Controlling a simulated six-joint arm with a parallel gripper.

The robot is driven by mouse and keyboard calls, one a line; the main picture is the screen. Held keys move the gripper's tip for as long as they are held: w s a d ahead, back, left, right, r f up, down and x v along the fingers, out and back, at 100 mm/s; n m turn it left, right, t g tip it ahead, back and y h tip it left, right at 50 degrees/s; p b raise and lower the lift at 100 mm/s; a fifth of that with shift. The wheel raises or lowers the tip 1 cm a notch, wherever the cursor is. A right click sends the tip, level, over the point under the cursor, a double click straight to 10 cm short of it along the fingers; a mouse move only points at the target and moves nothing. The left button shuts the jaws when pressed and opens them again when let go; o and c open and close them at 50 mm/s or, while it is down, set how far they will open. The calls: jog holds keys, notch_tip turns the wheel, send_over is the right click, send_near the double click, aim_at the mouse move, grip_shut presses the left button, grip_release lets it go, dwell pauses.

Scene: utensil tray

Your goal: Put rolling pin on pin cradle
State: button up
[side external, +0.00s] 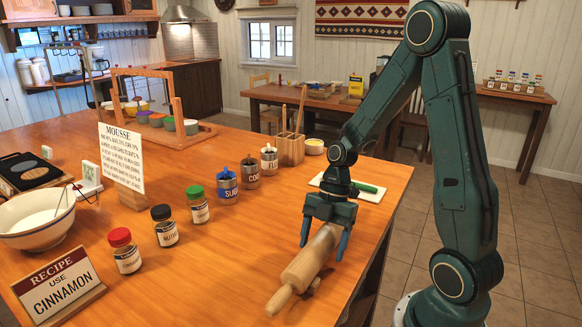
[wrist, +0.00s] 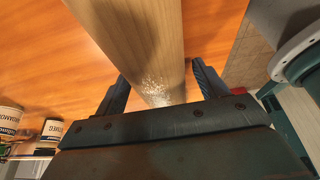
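The wooden rolling pin (side external: 308,262) slants near the right front edge of the table, its near handle toward the camera. My gripper (side external: 322,244) is over the far part of the pin, with one finger on each side. In the wrist view, the pin (wrist: 135,45) runs between the fingers of my gripper (wrist: 160,82), with a small gap at the right finger. The fingers look open, not closed on the pin. A small wooden piece shows beside and under the pin; I cannot tell whether it is the pin cradle. No other cradle is clearly visible.
Several spice jars and canisters (side external: 227,186) stand in a row left of the pin. A white board with a green-handled tool (side external: 366,188) lies behind my gripper. A utensil block (side external: 291,148) and recipe sign (side external: 58,289) also stand on the table (side external: 215,260). Table between jars and pin is clear.

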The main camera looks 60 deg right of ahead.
jog(key=shift+r, duration=0.2)
jog(key=shift+d+r, duration=0.1)
jog(key=shift+r, duration=0.45)
jog(key=v, duration=1.1)
jog(key=shift+d+r, duration=0.15)
jog(key=shift+r, duration=0.05)
notch_tip(320, 180, up, 4)
jog(key=m+t+h, duration=0.2)
jog(key=m, duration=0.5)
send_over(328, 251)
jog(key=s+a+r+m+t+h, duration=0.2)
jog(key=s+m, duration=0.5)
jog(key=m, duration=0.4)
jog(key=shift+a+r+t, duration=0.35)
jog(key=shift+a+t, duration=0.45)
jog(key=shift+a, duration=0.15)
